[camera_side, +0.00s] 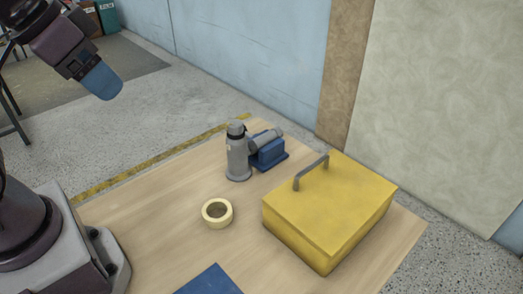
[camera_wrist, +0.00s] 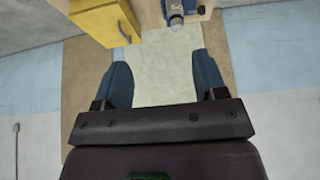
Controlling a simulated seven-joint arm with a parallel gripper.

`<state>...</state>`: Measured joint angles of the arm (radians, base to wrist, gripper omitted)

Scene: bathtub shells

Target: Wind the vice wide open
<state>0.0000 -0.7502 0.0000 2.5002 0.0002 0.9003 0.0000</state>
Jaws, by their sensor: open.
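A small blue vice (camera_side: 268,155) with a grey upper part stands near the far edge of the wooden table in the side view. A blue and grey object, probably the vice with the flask (camera_wrist: 177,10), is cut off at the top of the wrist view. My gripper (camera_side: 102,82) is raised at the upper left, well away from the vice. Its two blue fingers (camera_wrist: 160,60) are apart with nothing between them. The vice's handle and jaw gap cannot be made out.
A yellow toolbox (camera_side: 322,220) with a grey handle stands right of the vice; it also shows in the wrist view (camera_wrist: 105,18). A cream tape roll (camera_side: 217,213) and a blue flat item (camera_side: 210,281) lie nearer. The table's left part (camera_side: 150,215) is clear.

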